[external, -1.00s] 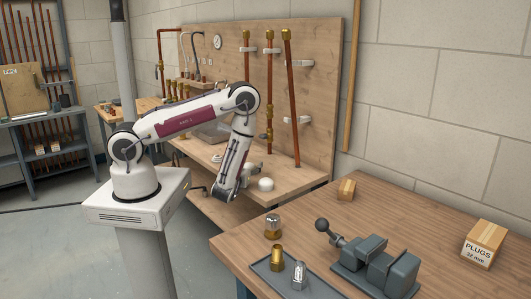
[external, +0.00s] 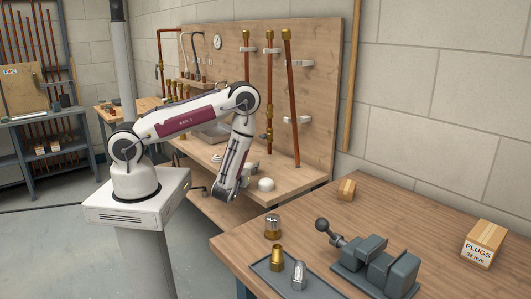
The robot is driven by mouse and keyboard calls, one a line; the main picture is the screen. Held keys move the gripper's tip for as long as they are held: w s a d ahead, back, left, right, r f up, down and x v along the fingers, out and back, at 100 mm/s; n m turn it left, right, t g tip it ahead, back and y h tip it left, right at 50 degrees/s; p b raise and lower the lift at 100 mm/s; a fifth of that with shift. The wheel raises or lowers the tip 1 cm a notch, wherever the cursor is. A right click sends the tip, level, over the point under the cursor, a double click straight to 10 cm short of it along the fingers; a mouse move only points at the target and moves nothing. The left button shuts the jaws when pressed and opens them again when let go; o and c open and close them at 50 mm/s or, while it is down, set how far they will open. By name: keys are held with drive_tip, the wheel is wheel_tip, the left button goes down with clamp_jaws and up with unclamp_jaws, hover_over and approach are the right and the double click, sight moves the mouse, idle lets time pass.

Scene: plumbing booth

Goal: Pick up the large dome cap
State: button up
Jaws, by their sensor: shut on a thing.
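A pale rounded cap (external: 266,184), which I take for the large dome cap, shows just right of the lower end of my arm, with the wooden bench behind it. My gripper (external: 250,172) is small and partly hidden behind my wrist. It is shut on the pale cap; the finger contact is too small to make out. A shiny dome-topped fitting with a brass base (external: 273,228) stands upright on the near table, apart from my gripper.
The near table also bears a grey tray (external: 262,266) with a brass fitting (external: 277,258) and a chrome fitting (external: 299,275), a grey vise (external: 375,268), a small carton (external: 346,190) and a PLUGS box (external: 484,244). Copper pipes (external: 292,110) stand against the back board.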

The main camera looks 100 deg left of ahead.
sight(249, 163)
drive_tip(key=shift+r, duration=0.15)
drive_tip(key=shift+r, duration=4.85)
